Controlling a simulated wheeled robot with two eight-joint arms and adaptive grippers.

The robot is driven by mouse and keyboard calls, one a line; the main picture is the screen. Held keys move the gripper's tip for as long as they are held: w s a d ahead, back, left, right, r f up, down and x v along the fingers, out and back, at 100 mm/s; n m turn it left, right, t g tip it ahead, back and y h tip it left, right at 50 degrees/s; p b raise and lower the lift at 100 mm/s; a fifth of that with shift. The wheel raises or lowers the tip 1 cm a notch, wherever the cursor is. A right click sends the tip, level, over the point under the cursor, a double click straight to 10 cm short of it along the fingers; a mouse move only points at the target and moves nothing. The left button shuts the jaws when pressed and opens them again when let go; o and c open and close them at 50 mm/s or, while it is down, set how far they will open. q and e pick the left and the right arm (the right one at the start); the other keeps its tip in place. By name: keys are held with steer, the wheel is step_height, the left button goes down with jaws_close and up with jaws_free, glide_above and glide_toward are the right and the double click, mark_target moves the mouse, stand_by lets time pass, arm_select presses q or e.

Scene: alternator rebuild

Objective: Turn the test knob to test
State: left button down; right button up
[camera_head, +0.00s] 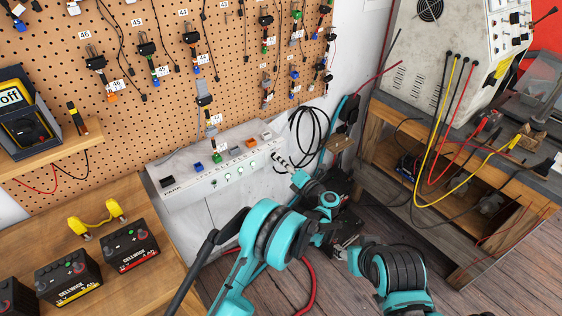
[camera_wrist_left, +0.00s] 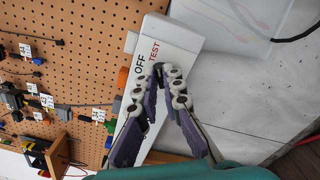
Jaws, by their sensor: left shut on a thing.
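In the left wrist view the fingertips of my left gripper (camera_wrist_left: 158,73) meet at the end face of the box (camera_wrist_left: 185,35), right beside the printed words OFF (camera_wrist_left: 139,63) and TEST (camera_wrist_left: 154,49). The gripper is shut on the test knob, which the fingertips almost wholly hide. Which word the knob points to cannot be told.
A wooden bench (camera_head: 150,200) with batteries (camera_head: 130,245) stands at left. The pegboard (camera_head: 140,25) holds hanging cables. A grey test machine (camera_head: 455,60) with yellow and red leads stands on the right bench. A black cable coil (camera_head: 308,135) hangs just right of the box.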

arm_select(q)
steer(key=shift+r+m, duration=0.1)
steer(key=shift+m, duration=0.2)
steer(key=c, duration=1.7)
jaws_free()
steer(key=shift+w, duration=0.1)
step_height(320, 180, up, 10)
steer(key=shift+f, duration=0.1)
